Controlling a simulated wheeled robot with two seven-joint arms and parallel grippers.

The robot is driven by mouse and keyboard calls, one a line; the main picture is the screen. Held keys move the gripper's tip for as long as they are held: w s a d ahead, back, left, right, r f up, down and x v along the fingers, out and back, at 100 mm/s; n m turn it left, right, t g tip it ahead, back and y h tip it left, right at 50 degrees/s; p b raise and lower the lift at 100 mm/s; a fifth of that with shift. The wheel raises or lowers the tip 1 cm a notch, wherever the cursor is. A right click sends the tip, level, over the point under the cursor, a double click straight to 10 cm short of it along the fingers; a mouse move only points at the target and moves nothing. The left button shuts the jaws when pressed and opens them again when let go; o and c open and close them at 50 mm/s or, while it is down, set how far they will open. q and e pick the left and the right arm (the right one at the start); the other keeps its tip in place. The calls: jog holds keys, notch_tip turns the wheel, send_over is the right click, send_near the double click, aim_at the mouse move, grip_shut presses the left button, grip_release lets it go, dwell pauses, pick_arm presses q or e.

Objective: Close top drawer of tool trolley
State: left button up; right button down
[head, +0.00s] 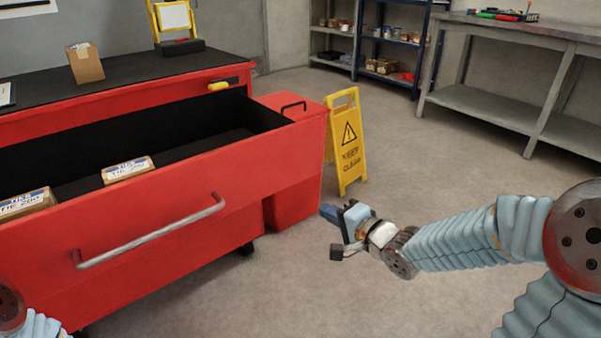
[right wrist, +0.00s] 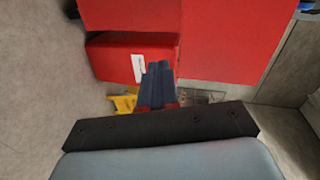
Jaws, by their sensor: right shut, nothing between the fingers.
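The red tool trolley (head: 120,98) stands at the left in the head view. Its top drawer (head: 170,215) is pulled far out, with a grey bar handle (head: 150,235) across its front. Two labelled boxes (head: 127,169) lie in the drawer. My right gripper (head: 335,212) is shut and empty, to the right of the drawer front and apart from it. In the right wrist view, its dark fingers (right wrist: 158,85) are together with red surfaces beyond them. Only a bit of my left arm shows at the lower left; its gripper is out of view.
A red box-shaped body (head: 293,200) with a black handle stands beside the trolley. A yellow folding floor sign (head: 345,145) stands behind my right gripper. A grey workbench (head: 490,95) and shelves (head: 385,55) are at the back. The floor between is clear.

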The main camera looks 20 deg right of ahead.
jog(key=s+d+r+m+t+y+b, duration=0.1)
jog(key=s+d+r+t+b, duration=0.1)
jog(key=s+r, duration=0.35)
jog(key=b, duration=0.3)
send_near(297, 158)
jog(key=shift+m, duration=0.3)
jog(key=x, duration=0.7)
pick_arm(q)
notch_tip(297, 158, down, 5)
jog(key=shift+f, duration=0.15)
